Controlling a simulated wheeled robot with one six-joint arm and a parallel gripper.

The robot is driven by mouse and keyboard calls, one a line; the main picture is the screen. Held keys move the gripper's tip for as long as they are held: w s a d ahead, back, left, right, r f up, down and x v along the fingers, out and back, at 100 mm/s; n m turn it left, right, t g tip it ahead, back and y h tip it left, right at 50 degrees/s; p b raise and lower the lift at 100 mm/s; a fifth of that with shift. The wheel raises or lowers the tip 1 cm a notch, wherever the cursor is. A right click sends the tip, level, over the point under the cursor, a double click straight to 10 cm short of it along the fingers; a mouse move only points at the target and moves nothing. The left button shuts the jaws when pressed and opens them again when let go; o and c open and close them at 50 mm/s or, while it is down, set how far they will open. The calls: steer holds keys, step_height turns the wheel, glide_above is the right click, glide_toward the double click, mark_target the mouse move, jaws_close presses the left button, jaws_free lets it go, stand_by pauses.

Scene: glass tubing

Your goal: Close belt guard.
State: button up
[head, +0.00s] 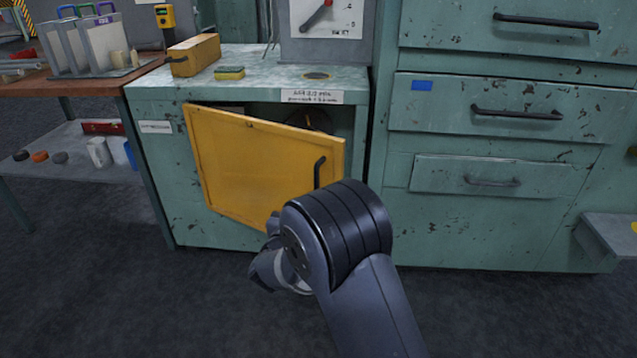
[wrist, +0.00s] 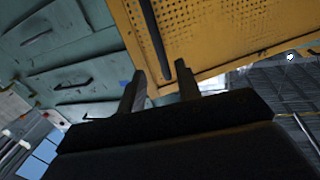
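The belt guard is a yellow door (head: 255,160) on the green cabinet, standing ajar with its right side swung out. A dark gap shows behind its top and right edges. Its black bar handle (head: 319,173) is near the right edge. In the wrist view the perforated yellow panel (wrist: 215,35) fills the top, and the handle (wrist: 153,38) runs down toward the gap between my fingers. My gripper (wrist: 161,68) is open, its two fingers apart. The lower end of the handle appears between the fingertips; I cannot tell whether they touch. In the head view my arm mostly hides the gripper.
The green cabinet top (head: 290,80) holds a yellow box (head: 193,55) and a sponge (head: 229,73). Green drawers (head: 490,175) stand to the right, with a low grey ledge (head: 615,235) beyond. A brown-topped bench (head: 70,85) is at left. The dark floor in front is clear.

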mark_target(316, 187)
steer(key=b+x, duration=0.2)
steer(key=x, duration=0.8)
steer(key=shift+d, duration=0.15)
jaws_close()
